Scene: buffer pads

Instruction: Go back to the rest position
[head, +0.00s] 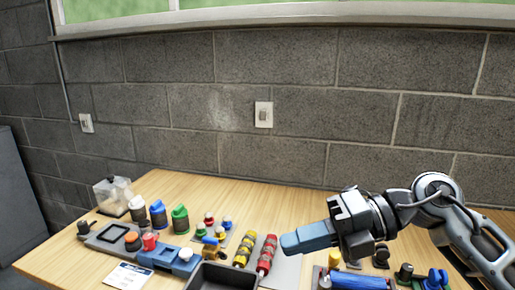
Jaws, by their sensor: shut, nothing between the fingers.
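My gripper (306,238) is in the head view at the right of centre, held above the wooden table (175,187). Its blue fingers are shut and point left, with nothing between them. My arm reaches in from the right edge of the view. Below the fingers is a grey pad (287,270), and they appear apart from everything on the table.
Left are a clear box (113,195), several capped jars (158,213), a blue block (160,257) and a white card (129,276). A dark tray (216,277) stands at front centre beside yellow (244,250) and red (267,254) stacks. A blue cylinder (358,281) lies right. The table's back strip is clear.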

